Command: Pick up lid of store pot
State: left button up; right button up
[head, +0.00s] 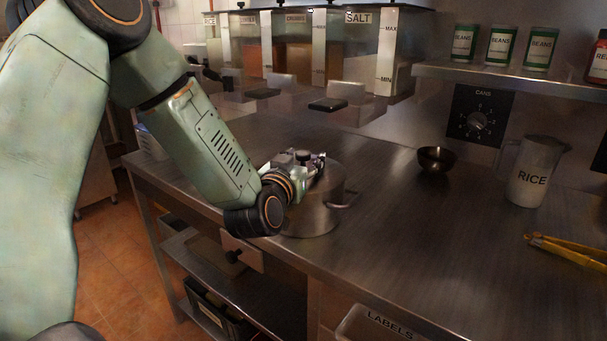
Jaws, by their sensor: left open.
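A steel pot (318,219) with a side handle stands on the metal counter, near its front left part. The lid (304,156) has a dark knob that shows at the top of the pot, partly hidden by my gripper. My left gripper (318,164) is over the top of the pot, around or beside the knob; I cannot tell which. It is open. The left wrist hides the left side of the pot. My right gripper is not in view.
A small bowl (436,159), a white RICE jug (537,171) and yellow tongs (567,248) are on the counter (440,240) to the right. Dispensers (386,50) hang above the back. BEANS cans (501,46) stand on a shelf.

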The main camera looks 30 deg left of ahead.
pick_arm(q)
jog(key=shift+s+d+r, duration=0.1)
jog(key=shift+d+r, duration=0.2)
jog(key=shift+a+f, duration=0.1)
jog(key=shift+a, duration=0.25)
jog(key=shift+c, duration=0.5)
jog(key=shift+a+f, duration=0.1)
jog(key=shift+c, duration=0.7)
jog(key=shift+w, duration=0.2)
jog(key=shift+c, duration=0.9)
jog(key=shift+d, duration=0.35)
jog(key=shift+c, duration=1.4)
jog(key=shift+s+a, duration=0.15)
jog(key=c, duration=0.3)
grip_shut()
